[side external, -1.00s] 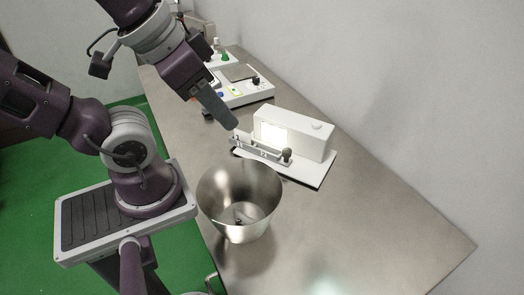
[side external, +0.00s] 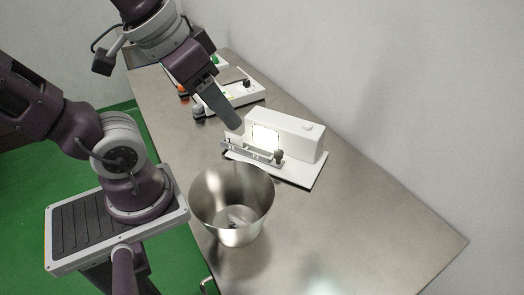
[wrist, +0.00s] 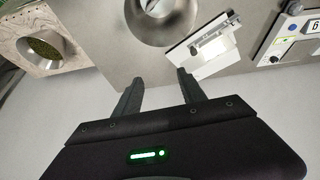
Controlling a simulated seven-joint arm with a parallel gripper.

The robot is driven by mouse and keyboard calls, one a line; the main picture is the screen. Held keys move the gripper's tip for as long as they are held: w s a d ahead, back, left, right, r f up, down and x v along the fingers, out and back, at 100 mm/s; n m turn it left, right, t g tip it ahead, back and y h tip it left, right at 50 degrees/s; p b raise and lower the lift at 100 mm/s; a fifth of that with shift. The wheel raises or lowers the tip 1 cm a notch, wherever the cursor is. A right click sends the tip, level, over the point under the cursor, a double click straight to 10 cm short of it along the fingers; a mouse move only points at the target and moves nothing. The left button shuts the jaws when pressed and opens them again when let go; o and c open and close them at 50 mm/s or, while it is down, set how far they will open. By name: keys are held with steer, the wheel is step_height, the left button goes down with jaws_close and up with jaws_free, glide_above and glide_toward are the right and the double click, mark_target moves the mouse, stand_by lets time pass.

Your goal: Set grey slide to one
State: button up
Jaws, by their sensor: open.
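A white box-like device (side external: 290,135) with a lit panel stands on a white base plate on the bench. Along its front runs a grey slide rail (side external: 250,152) with dark marks too small to read surely. A dark grey knob (side external: 278,155) sits near the rail's right end. My gripper (side external: 234,124) is above the rail's left end, apart from the knob. In the wrist view my gripper (wrist: 160,73) is open with nothing between its fingers.
A shiny metal bucket (side external: 230,205) stands just in front of the device; dark bits lie inside. A white panel with knobs and buttons (side external: 235,97) is behind my gripper. The bench (side external: 340,235) is clear at the right, and a wall runs along its back.

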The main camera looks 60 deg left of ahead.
steer(key=w+a+f+n+g, duration=0.2)
steer(key=w+n, duration=0.1)
steer(key=w, duration=0.6)
steer(key=n+g, duration=0.3)
steer(key=n, duration=0.3)
glide_above(279, 151)
steer(key=f, duration=2)
steer(key=shift+d, duration=0.35)
steer(key=f, duration=0.8)
steer(key=shift+a+f, duration=0.3)
steer(key=shift+f, duration=0.05)
jaws_close()
